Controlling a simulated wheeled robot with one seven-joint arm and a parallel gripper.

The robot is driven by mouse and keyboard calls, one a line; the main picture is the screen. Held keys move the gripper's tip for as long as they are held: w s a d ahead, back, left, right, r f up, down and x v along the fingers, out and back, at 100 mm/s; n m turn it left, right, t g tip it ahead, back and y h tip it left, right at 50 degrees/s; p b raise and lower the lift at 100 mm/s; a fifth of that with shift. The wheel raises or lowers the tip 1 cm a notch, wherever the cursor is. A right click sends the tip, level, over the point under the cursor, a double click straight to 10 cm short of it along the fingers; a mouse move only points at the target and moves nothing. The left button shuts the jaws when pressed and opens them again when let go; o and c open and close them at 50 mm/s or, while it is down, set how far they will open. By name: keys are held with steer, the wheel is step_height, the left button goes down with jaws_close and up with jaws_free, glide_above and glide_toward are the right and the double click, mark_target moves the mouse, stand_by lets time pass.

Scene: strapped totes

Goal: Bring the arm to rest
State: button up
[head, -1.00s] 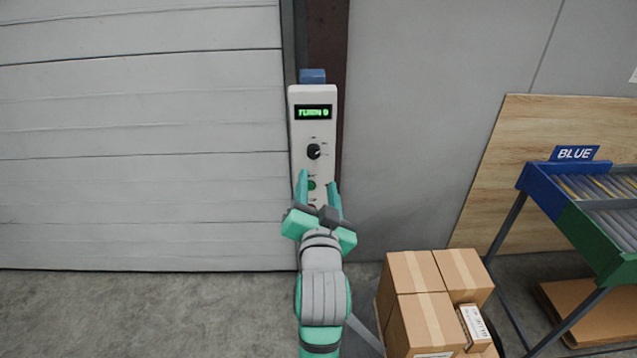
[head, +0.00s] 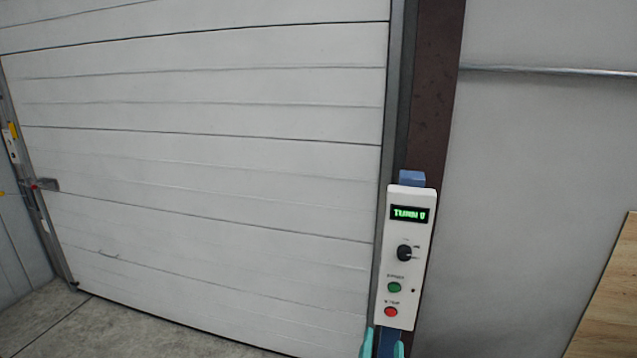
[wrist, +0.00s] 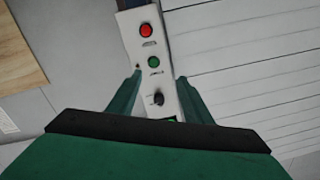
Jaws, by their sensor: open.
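My gripper (head: 383,345) shows only as two teal fingertips at the bottom edge of the head view, just below the control box. In the wrist view its two teal fingers (wrist: 160,100) stand apart with nothing held between them. The white control box (head: 405,262) shows a lit green display (head: 409,214), a black knob (head: 404,253), a green button (head: 394,287) and a red button (head: 390,311). In the wrist view the box lies beyond and between the fingers. I cannot tell whether they touch it. The rest of my arm is out of the head view.
A large white sectional door (head: 200,140) fills the left and reaches the floor. A brown post (head: 437,100) stands behind the box. Grey wall (head: 540,180) is to the right, with a wooden board (head: 612,300) at the right edge. Some concrete floor (head: 130,335) shows bare at lower left.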

steer(key=s+a+f+n+y, duration=0.15)
steer(key=s+a+f, duration=0.25)
steer(key=s+f, duration=0.45)
steer(key=s+a+f+n+y, duration=0.1)
steer(key=s+a+f+n, duration=0.25)
steer(key=s+f, duration=0.5)
steer(key=s+a+f+n+y, duration=0.1)
steer(key=s+a, duration=0.2)
steer(key=s, duration=0.7)
steer(key=s+a+f+n+g, duration=0.1)
steer(key=s+a+f, duration=0.1)
steer(key=s, duration=0.8)
steer(key=shift+s+a+f+g+y, duration=0.2)
steer(key=shift+s+a+g+y, duration=0.15)
steer(key=shift+a, duration=0.2)
steer(key=c, duration=0.4)
steer(key=shift+w, duration=0.1)
